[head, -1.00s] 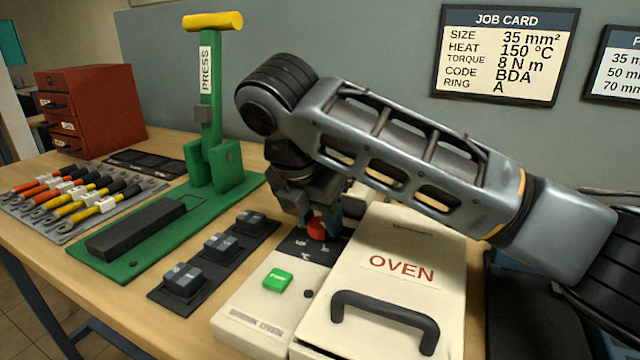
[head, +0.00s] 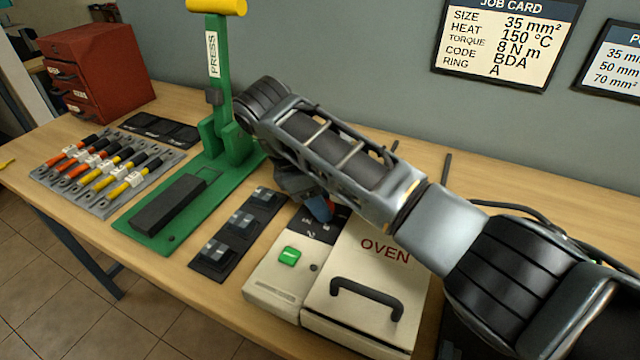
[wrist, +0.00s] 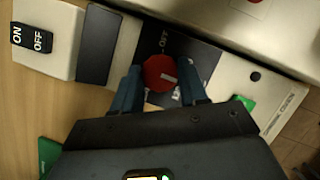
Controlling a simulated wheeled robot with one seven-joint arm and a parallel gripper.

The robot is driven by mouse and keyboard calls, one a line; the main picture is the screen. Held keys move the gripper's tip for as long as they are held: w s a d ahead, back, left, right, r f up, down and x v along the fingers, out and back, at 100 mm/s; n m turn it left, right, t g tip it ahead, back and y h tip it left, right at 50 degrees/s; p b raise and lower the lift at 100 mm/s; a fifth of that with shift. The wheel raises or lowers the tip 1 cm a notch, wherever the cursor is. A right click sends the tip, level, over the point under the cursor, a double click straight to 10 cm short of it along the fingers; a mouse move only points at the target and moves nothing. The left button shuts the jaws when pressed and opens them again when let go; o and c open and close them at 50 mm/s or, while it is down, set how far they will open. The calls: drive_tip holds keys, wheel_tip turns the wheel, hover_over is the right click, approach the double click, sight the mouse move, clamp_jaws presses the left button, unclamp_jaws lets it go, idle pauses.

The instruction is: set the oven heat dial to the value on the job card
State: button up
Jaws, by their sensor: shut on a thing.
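The oven (head: 375,275) is a cream box with a handle on its lid and a dark control panel at its left. Its red heat dial shows in the wrist view (wrist: 160,73), with a pale pointer mark on its face. My gripper (wrist: 160,88) has its two blue fingers on either side of the dial, shut on it. In the head view my arm hides most of the dial. "OFF" is readable beside it; the other scale marks are partly covered. The job card (head: 505,40) on the wall reads heat 150 °C.
A green button (head: 289,257) is on the oven front. An ON/OFF switch (wrist: 31,38) shows in the wrist view. Left of the oven are a black strip of square blocks (head: 240,223), a green press (head: 222,90), a rack of cable tools (head: 105,175) and a red cabinet (head: 98,75).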

drive_tip(key=m+g+p, duration=0.1)
drive_tip(key=m+g, duration=0.1)
drive_tip(key=m, duration=0.3)
drive_tip(key=shift+w+m+p, duration=0.1)
drive_tip(key=shift+m+p, duration=0.25)
drive_tip(key=shift+m, duration=0.05)
drive_tip(key=m+g, duration=0.1)
drive_tip(key=m, duration=0.1)
drive_tip(key=m+g+y, duration=0.1)
drive_tip(key=m, duration=0.2)
drive_tip(key=shift+w+d, duration=0.1)
drive_tip(key=shift+w, duration=0.05)
drive_tip(key=m+y, duration=0.1)
drive_tip(key=m, duration=0.2)
drive_tip(key=m+g+y+p, duration=0.1)
drive_tip(key=m, duration=0.1)
drive_tip(key=shift+d+m, duration=0.15)
drive_tip(key=shift+m, duration=0.25)
drive_tip(key=shift+w+d+m+y+p, duration=0.1)
drive_tip(key=shift+m+y+p, duration=1)
drive_tip(key=shift+m, duration=1)
drive_tip(key=o, duration=1.1)
drive_tip(key=shift+r, duration=0.1)
drive_tip(key=shift+b+v, duration=0.9)
drive_tip(key=shift+v, duration=2.9)
